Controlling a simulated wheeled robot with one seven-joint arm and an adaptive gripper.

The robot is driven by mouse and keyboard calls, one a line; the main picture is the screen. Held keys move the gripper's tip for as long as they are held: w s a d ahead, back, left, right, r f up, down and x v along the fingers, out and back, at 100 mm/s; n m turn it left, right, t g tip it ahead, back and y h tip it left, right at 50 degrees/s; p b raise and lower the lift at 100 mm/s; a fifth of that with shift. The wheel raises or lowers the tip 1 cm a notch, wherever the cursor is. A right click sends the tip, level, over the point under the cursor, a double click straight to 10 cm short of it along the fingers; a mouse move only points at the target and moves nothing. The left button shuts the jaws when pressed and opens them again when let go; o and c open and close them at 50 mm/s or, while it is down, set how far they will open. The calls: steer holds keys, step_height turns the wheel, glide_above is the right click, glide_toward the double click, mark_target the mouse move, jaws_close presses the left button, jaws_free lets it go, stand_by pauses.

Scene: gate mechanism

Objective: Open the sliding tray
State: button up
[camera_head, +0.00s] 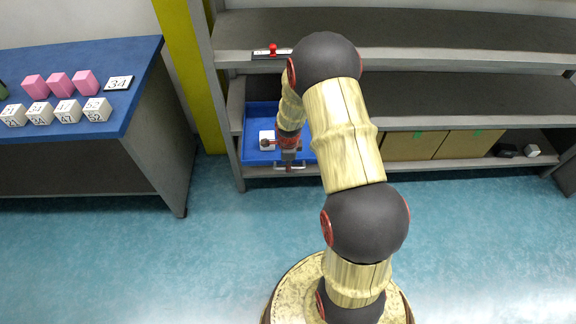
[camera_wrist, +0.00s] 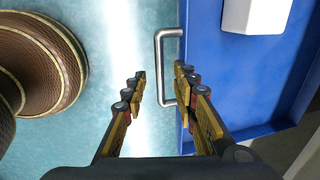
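The sliding tray (camera_head: 258,118) is blue and sits on the lower shelf at the left end of the rack. My gripper (camera_wrist: 160,82) is open, with one finger on either side of the handle bar. The right finger covers part of the tray front near the handle. In the head view my gripper (camera_head: 289,160) is at the tray's front, and my arm hides the tray's right part.
A white block (camera_head: 267,140) lies in the tray. Brown boxes (camera_head: 413,145) and small dark items stand further right on the shelf. A red-knobbed switch (camera_head: 273,50) is on the shelf above. A blue-topped table (camera_head: 80,90) with cubes stands left. The floor in front is clear.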

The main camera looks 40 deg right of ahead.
step_height(320, 180, up, 8)
steer(key=s+a, duration=0.1)
steer(key=shift+s+r, duration=0.2)
steer(key=shift+r, duration=0.05)
stand_by(0.4)
